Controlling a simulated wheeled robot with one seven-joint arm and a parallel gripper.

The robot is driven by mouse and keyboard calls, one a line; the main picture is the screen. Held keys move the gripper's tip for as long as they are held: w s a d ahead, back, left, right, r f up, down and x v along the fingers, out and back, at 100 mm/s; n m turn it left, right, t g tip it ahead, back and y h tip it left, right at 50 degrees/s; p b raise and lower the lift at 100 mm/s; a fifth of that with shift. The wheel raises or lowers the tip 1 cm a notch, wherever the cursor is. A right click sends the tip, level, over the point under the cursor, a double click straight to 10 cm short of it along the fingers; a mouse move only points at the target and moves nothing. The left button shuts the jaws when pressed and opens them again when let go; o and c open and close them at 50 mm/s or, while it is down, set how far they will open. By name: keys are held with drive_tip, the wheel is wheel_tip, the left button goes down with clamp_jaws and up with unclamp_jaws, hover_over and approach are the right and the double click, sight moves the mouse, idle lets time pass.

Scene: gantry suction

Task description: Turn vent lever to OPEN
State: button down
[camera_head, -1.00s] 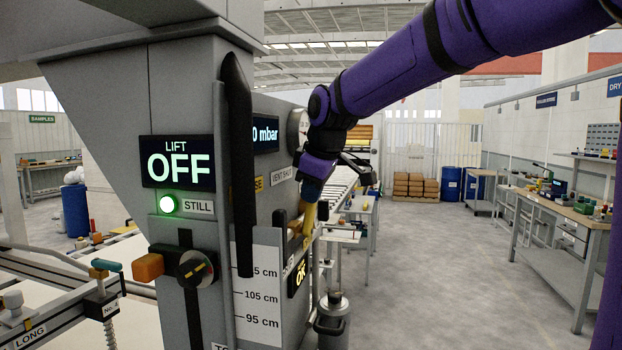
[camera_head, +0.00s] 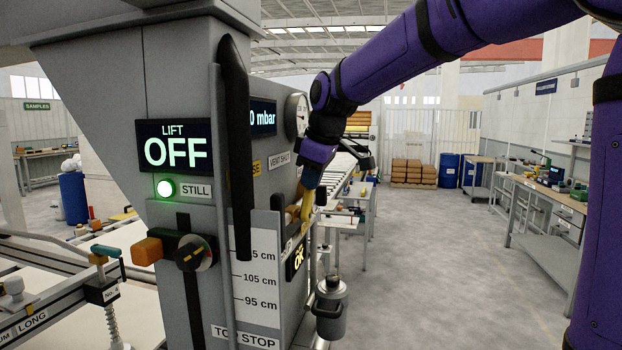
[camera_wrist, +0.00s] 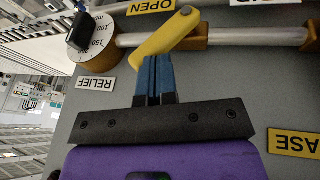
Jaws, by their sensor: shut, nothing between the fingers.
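The vent lever is a yellow handle (camera_wrist: 168,32) on a brass valve body in a grey pipe, below a yellow OPEN label (camera_wrist: 150,7) that reads upside down in the wrist view. The handle lies slanted there, its lower left end at my fingertips. My gripper (camera_wrist: 155,62) has its blue fingers shut together with nothing between them. The tips overlap the handle's edge; I cannot tell if they press on it. In the head view the lever (camera_head: 307,206) is a small yellow piece just below my gripper (camera_head: 308,187), partly hidden.
The grey column (camera_head: 190,80) carries a LIFT OFF display (camera_head: 175,147), a green STILL lamp (camera_head: 165,188) and a rotary knob (camera_head: 195,252). Floor to the right is clear.

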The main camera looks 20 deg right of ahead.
drive_tip(key=shift+w, duration=0.1)
drive_tip(key=shift+w+d+f+g+y, duration=0.3)
drive_tip(key=shift+w+d+g+y, duration=0.2)
drive_tip(key=shift+w+g+y, duration=0.3)
drive_tip(key=shift+w+d+f+m+g+y, duration=0.45)
drive_tip(key=shift+g+y, duration=0.25)
drive_tip(key=shift+g, duration=0.5)
drive_tip(key=shift+w+d+f+m+g+y, duration=0.15)
drive_tip(key=shift+w+d+f+g+y, duration=0.25)
drive_tip(key=shift+f+g, duration=0.25)
drive_tip(key=shift+w+d+f+m+g+y, duration=0.1)
drive_tip(key=shift+w+d+f+g+y, duration=0.15)
drive_tip(key=shift+w+f+g+y, duration=0.3)
drive_tip(key=shift+s, duration=0.1)
